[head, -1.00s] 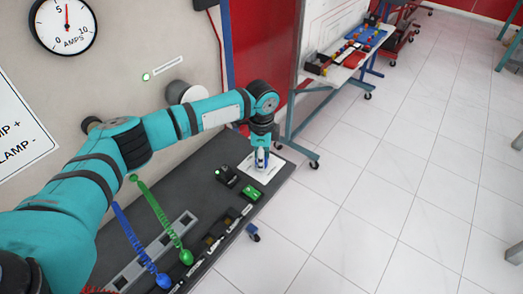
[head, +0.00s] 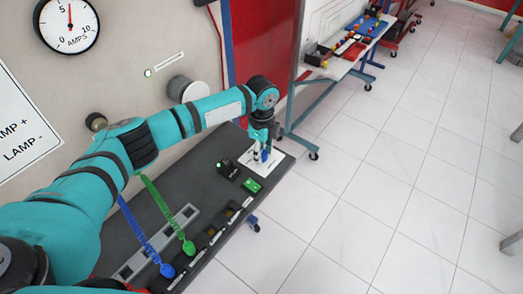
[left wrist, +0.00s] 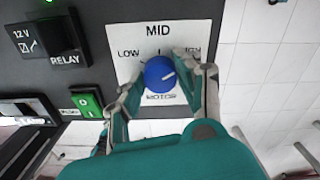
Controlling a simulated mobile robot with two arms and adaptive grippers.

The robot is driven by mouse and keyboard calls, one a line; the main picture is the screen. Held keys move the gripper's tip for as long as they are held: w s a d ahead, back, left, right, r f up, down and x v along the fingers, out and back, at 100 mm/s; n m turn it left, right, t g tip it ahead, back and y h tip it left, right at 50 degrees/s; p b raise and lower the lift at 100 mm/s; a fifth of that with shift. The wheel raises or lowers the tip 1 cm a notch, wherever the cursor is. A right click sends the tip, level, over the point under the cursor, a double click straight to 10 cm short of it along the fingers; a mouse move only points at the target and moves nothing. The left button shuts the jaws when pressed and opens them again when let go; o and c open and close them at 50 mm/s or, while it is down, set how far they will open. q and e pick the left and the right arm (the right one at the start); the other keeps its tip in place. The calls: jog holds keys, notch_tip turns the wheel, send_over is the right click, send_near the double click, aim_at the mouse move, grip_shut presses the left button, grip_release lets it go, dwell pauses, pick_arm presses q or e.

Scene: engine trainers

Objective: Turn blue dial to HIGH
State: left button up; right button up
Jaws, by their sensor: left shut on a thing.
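The blue dial (left wrist: 158,75) sits on a white label plate (left wrist: 150,45) reading LOW at left and MID at top. The label at right is partly hidden by a finger. In the head view the gripper (head: 261,146) reaches down over the dial (head: 264,156) at the bench's far end. My right gripper is not in view.
A black relay box (left wrist: 50,42) and a green switch (left wrist: 86,102) stand left of the plate. Blue (head: 143,235) and green (head: 165,212) coiled cables cross the dark bench. The wall panel carries an amps gauge (head: 68,25). Open tiled floor lies to the right.

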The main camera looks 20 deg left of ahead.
pick_arm(q)
jog(key=o, duration=1.1)
jog(key=shift+o, duration=0.2)
jog(key=shift+r, duration=0.3)
notch_tip(320, 180, up, 12)
jog(key=shift+f, duration=0.25)
